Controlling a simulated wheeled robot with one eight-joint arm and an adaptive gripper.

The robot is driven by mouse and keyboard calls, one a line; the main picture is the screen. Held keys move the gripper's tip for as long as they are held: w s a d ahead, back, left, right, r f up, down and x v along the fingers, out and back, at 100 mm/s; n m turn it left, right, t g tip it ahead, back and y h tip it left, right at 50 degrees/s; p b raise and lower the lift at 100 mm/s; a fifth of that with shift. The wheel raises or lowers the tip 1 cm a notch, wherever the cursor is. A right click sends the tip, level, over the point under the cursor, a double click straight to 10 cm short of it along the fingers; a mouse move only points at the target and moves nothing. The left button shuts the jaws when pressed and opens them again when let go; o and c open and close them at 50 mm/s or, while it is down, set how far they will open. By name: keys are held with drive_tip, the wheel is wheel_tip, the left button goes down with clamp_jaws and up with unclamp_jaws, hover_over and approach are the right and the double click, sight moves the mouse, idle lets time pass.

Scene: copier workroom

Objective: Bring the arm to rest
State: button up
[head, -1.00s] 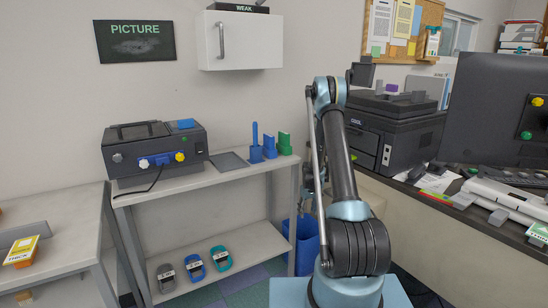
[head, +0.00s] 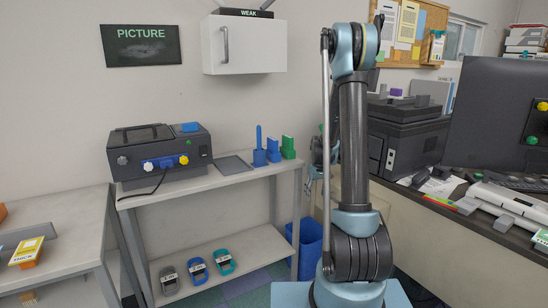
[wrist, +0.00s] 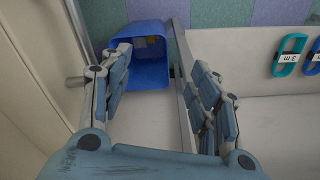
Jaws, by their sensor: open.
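My arm stands nearly upright in the head view, its elbow high in front of the wall. My gripper (wrist: 162,62) is open in the wrist view, its two jointed fingers spread with nothing between them. In the head view only a small part of my gripper shows behind the arm, left of the upper link. In the wrist view a blue bin (wrist: 150,72) lies beyond the fingers, apart from them as far as I can tell.
A shelf unit (head: 215,187) stands left of my arm with a dark device (head: 160,155) on top and several ring-shaped items below. A printer (head: 405,140) and a cluttered desk (head: 440,205) are on the right. A wall cabinet (head: 243,45) hangs behind.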

drive_tip(key=s+r+m, duration=0.1)
drive_tip(key=s+r, duration=1.3)
drive_tip(key=s, duration=0.5)
drive_tip(key=s+f+m+t, duration=0.1)
drive_tip(key=s+f, duration=0.2)
drive_tip(key=s, duration=1.7)
drive_tip(key=shift+a, duration=0.1)
drive_tip(key=shift+w+f, duration=0.2)
drive_tip(key=shift+w, duration=0.25)
